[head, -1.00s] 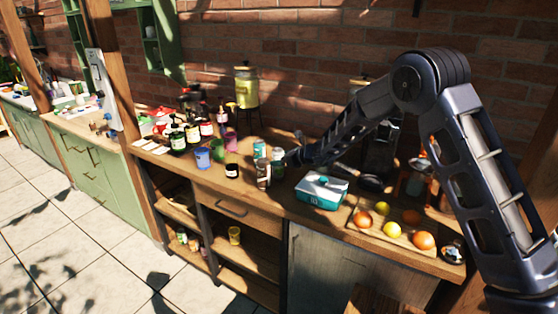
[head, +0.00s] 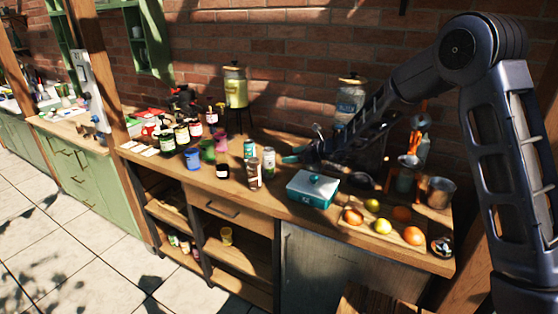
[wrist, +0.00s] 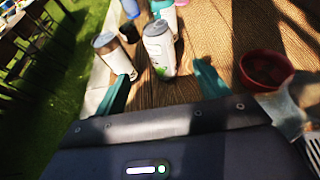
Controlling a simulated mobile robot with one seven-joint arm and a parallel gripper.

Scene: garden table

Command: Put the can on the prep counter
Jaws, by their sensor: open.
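Three cans stand upright together on the wooden counter (head: 330,215): a pale can with a green mark (head: 268,161), a brown can with a pale top (head: 255,175) and a teal can (head: 249,148). The frames do not show which one the task means. My gripper (head: 291,158) is low over the counter, just right of the cans. In the wrist view its teal fingers (wrist: 163,72) are apart and empty. The pale can (wrist: 158,48) lies ahead between them; the brown can (wrist: 115,55) is near the left finger, and the teal can (wrist: 165,12) is farther off.
A dark jar (head: 222,171) and a blue cup (head: 192,159) stand left of the cans. A teal-and-white box (head: 313,189) sits close on the right, before a board with fruit (head: 383,226). Bottles crowd the back left. Another counter (head: 75,125) stands farther left.

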